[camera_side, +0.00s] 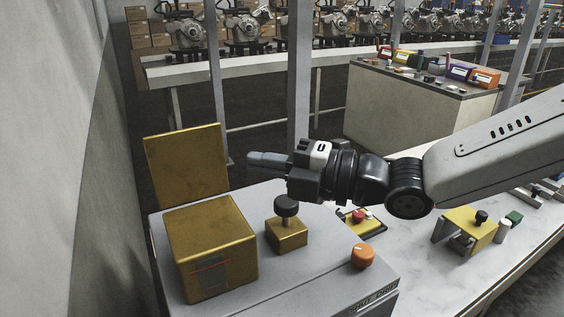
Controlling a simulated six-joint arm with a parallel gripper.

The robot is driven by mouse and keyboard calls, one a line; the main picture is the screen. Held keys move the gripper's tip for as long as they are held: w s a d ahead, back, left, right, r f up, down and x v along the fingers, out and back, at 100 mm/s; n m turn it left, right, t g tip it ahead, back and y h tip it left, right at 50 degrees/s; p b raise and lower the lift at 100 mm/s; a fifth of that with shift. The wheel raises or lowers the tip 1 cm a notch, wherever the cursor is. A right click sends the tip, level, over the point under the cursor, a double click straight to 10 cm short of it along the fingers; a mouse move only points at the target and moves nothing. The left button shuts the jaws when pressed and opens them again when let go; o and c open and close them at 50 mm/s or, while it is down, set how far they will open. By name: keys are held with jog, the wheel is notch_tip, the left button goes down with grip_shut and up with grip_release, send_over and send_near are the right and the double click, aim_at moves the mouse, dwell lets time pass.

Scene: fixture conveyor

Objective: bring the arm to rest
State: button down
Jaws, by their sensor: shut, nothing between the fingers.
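My gripper (254,160) is at the end of my arm, which reaches in from the right. It points left, roughly level, in the air above the grey fixture box (310,285). Its fingers are shut and hold nothing. Below it, apart from it, a brass block with a black knob (286,233) stands on the box. A larger gold block (212,247) stands to the left on the same box, and an upright gold plate (187,167) rises behind it.
An orange knob (362,256) sits on the box's right part. A yellow panel with a red button (358,217) and a yellow bracket (466,232) are on the white table (432,262). A grey post (299,70) rises behind my gripper. A cabinet (410,108) stands farther back.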

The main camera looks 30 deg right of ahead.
jog(key=shift+v, duration=0.9)
jog(key=w+d+f+m+h, duration=0.1)
jog(key=d+f+m+h, duration=0.2)
jog(key=d+f+m, duration=0.1)
jog(key=d+f+m+g+h, duration=0.1)
jog(key=d+f+m+h, duration=0.2)
jog(key=d+f+m, duration=0.2)
jog(key=w+d+f+m+g+h, duration=0.1)
jog(key=d+f+m+h, duration=0.2)
jog(key=d, duration=0.3)
jog(key=shift+w+d+f+m, duration=0.15)
jog(key=shift+d+f+m, duration=0.05)
jog(key=shift+f+m, duration=0.2)
jog(key=shift+w+d+f+m, duration=0.15)
jog(key=shift+f+m, duration=0.15)
jog(key=shift+f, duration=0.15)
jog(key=s+d+f+m+g+h, duration=0.3)
jog(key=s+d+f+m+g, duration=0.5)
jog(key=d+m, duration=0.5)
jog(key=s+f, duration=0.2)
jog(key=s, duration=0.1)
jog(key=shift+s+d+f+m+h, duration=0.15)
jog(key=shift+s+f+m+h, duration=0.1)
jog(key=shift+m+h, duration=0.15)
